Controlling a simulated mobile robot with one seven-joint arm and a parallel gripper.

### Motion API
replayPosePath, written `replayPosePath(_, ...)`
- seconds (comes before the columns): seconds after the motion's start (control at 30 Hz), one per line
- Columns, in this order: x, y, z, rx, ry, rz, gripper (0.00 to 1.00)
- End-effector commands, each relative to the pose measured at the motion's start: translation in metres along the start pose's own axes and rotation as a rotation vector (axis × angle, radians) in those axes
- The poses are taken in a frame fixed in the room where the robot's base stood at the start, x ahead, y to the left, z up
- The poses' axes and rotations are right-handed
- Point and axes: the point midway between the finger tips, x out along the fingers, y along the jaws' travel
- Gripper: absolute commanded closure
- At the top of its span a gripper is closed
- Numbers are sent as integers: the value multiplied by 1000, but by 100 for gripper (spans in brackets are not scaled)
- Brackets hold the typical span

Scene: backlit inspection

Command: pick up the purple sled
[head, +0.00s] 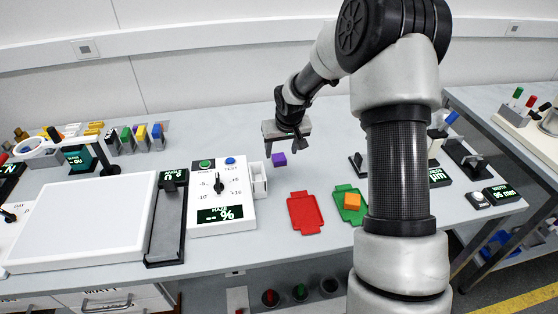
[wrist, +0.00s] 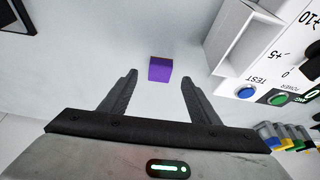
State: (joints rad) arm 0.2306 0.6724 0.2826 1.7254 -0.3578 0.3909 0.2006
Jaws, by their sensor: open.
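The only purple thing I see is a small block (head: 279,159); it looks like a plain cube rather than a sled. It rests on the grey table, right of a white tray beside the haze panel. In the wrist view the purple block (wrist: 160,69) shows near the centre, just ahead of and between the fingertips. My gripper (wrist: 159,78) is open and empty, with one finger on each side of the block's line. In the head view my gripper (head: 287,138) hangs above and slightly right of the block; its fingers are hard to make out there.
The white open tray (head: 259,180) and haze panel (head: 221,221) stand close left of the block. A red tray (head: 305,213) and a green tray (head: 341,215) with an orange block (head: 352,201) lie nearer the front. The table around the purple block is mostly clear.

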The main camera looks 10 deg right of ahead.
Motion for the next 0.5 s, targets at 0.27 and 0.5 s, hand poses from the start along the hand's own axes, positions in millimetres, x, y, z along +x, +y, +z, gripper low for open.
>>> replayPosePath(0.27, 32, -1, -4, 0, -1, -1, 44)
replayPosePath(0.5, 54, 0, -4, 0, 0, 0, 44)
